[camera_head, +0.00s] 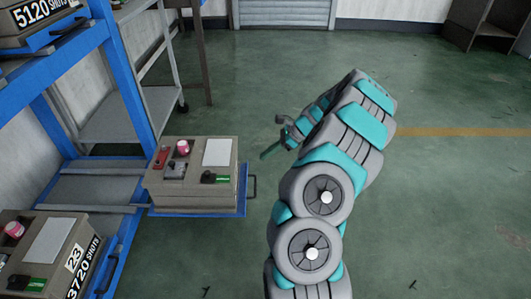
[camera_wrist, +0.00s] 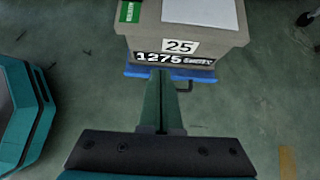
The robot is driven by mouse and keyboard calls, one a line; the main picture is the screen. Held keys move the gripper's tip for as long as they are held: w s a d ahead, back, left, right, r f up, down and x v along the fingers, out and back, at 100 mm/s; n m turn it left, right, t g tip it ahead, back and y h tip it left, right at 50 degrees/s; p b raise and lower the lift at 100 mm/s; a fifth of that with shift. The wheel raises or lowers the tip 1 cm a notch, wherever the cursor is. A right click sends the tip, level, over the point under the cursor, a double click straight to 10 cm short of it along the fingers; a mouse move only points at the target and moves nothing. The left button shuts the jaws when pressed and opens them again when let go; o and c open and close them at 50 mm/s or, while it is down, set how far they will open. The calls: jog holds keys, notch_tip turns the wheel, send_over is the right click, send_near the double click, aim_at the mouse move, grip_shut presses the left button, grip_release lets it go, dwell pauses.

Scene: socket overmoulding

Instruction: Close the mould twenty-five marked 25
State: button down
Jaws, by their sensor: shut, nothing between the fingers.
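The mould marked 25 (camera_head: 222,190) is a beige block on a blue drawer tray (camera_head: 200,212) that sticks out of the blue rack. A white sheet, a red part, a pink knob and a green tag lie on its top. In the wrist view, the mould (camera_wrist: 218,45) shows its "25" and "1275 SHOTS" labels, with the blue tray edge (camera_wrist: 140,71) and a dark handle (camera_wrist: 184,88) below. My gripper (camera_head: 266,155) is shut and empty, to the right of the mould and apart from it; its fingers (camera_wrist: 160,82) point towards the labelled face.
Mould 23 (camera_head: 45,250) sits on the rack at lower left. Another mould marked 5120 SHOTS (camera_head: 35,12) is on the upper shelf. A blue rack post (camera_head: 122,75) and a grey shelf cart (camera_head: 135,110) stand behind. The green floor on the right is clear.

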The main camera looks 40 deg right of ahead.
jog(key=w+a+f, duration=0.4)
jog(key=w+a, duration=0.1)
jog(key=a, duration=0.2)
jog(key=shift+f, duration=0.25)
jog(key=shift+a, duration=0.15)
